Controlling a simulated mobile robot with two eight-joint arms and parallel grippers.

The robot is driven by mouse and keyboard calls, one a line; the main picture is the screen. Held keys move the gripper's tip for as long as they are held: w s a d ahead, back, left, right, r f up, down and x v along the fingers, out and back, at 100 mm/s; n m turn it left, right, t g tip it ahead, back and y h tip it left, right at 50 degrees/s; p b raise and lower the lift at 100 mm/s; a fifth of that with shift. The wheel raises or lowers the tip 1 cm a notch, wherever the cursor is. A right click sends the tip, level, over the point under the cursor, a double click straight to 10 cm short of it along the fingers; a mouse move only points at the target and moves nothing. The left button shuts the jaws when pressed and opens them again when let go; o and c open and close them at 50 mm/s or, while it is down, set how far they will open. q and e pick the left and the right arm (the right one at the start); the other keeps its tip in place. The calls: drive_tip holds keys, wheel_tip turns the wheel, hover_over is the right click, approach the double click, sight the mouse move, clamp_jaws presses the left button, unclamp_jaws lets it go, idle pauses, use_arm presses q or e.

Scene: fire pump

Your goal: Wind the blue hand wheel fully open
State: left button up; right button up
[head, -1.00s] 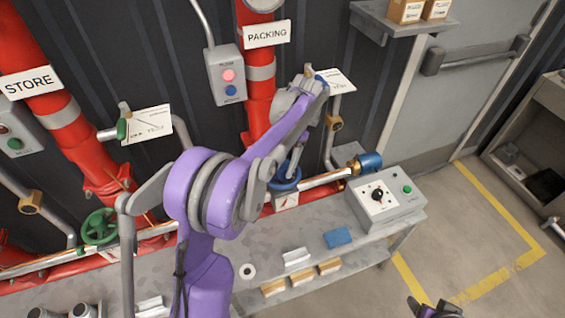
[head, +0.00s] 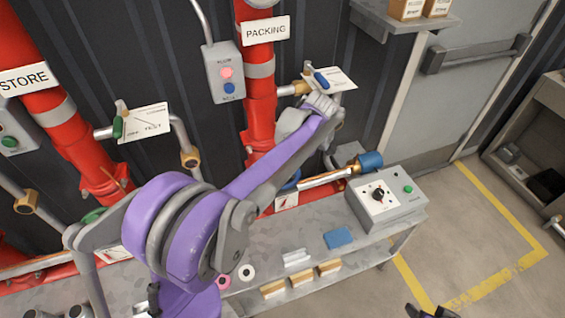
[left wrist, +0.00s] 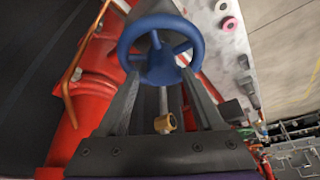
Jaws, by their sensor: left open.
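The blue hand wheel (left wrist: 160,50) fills the upper middle of the left wrist view, with its rim, spokes and hub in sight. In the head view only a sliver of its rim (head: 291,182) shows beside my purple left arm. My left gripper (left wrist: 160,80) is open. Its two dark fingers point at the wheel and overlap the lower rim on either side of the hub; whether they touch it I cannot tell. In the head view the left fingers are hidden behind the arm. My right gripper (head: 431,311) is cut off at the bottom edge, its jaws unclear.
The red PACKING pipe (head: 259,100) rises behind the wheel. A blue-handled valve (head: 321,80) and grey button box (head: 226,75) are close to my left arm. A control box (head: 385,197) stands right on the bench (head: 310,243). Open floor lies right.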

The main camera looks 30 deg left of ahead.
use_arm(q)
drive_tip(key=m, duration=0.1)
drive_tip(key=m+t, duration=0.1)
drive_tip(key=m, duration=0.1)
drive_tip(key=shift+s+m+t, duration=0.25)
drive_tip(key=shift+m+t, duration=0.05)
drive_tip(key=shift+m, duration=0.1)
drive_tip(key=m, duration=0.2)
drive_tip(key=shift+w+m+t, duration=0.1)
drive_tip(key=shift+m+t, duration=0.2)
drive_tip(key=shift+t, duration=0.1)
drive_tip(key=m, duration=0.2)
drive_tip(key=m+t, duration=0.1)
drive_tip(key=m, duration=0.1)
drive_tip(key=shift+t+h, duration=0.3)
drive_tip(key=shift+h, duration=0.1)
drive_tip(key=shift+m+t, duration=0.3)
drive_tip(key=shift+m, duration=0.6)
drive_tip(key=shift+c, duration=0.2)
drive_tip(key=shift+h, duration=0.3)
clamp_jaws()
